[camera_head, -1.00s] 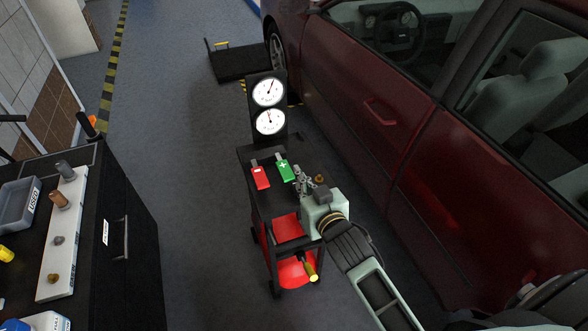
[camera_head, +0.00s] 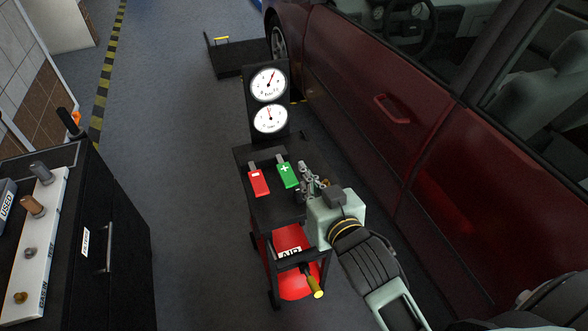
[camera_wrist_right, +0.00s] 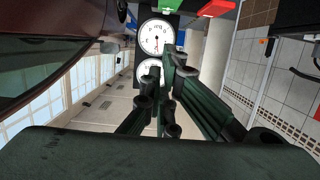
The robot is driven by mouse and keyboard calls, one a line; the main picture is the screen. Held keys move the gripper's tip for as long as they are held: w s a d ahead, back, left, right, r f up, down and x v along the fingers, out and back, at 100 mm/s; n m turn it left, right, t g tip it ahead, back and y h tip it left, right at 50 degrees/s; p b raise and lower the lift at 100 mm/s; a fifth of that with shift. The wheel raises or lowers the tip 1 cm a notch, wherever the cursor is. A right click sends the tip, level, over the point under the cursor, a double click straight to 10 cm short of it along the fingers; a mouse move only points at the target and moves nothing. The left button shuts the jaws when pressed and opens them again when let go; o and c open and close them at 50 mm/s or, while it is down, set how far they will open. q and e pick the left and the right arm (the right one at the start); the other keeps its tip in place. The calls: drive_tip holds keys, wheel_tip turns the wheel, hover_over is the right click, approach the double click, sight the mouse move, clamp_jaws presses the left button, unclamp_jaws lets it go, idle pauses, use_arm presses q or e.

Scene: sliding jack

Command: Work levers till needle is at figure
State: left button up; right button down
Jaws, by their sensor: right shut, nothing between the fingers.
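Two round white dials with dark needles stand one above the other on a dark panel at the back of a black cart: the upper dial (camera_head: 268,84) and the lower dial (camera_head: 270,118). In front of them on the cart top are a red minus lever (camera_head: 258,180) and a green plus lever (camera_head: 287,173). My right gripper (camera_head: 308,172) is shut and empty, just right of the green lever, apart from it as far as I can tell. In the right wrist view the dials (camera_wrist_right: 156,37) show behind the fingers (camera_wrist_right: 165,85). My left gripper is not in view.
A dark red car (camera_head: 400,165) stands close on the right. A black cabinet (camera_head: 115,240) with a white parts strip (camera_head: 38,225) is at the left. Floor is clear between.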

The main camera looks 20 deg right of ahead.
drive_tip(key=p, duration=0.1)
hover_over(295, 184)
drive_tip(key=f, duration=0.2)
drive_tip(key=shift+w+f+p, duration=0.2)
drive_tip(key=shift+w+p, duration=0.1)
drive_tip(key=shift+w, duration=0.25)
drive_tip(key=f, duration=0.2)
drive_tip(key=shift+s+f, duration=0.2)
drive_tip(key=shift+f, duration=0.15)
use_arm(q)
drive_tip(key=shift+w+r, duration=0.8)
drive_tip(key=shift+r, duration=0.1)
use_arm(e)
drive_tip(key=shift+f, duration=0.6)
drive_tip(key=shift+s+f, duration=0.3)
drive_tip(key=shift+f, duration=0.3)
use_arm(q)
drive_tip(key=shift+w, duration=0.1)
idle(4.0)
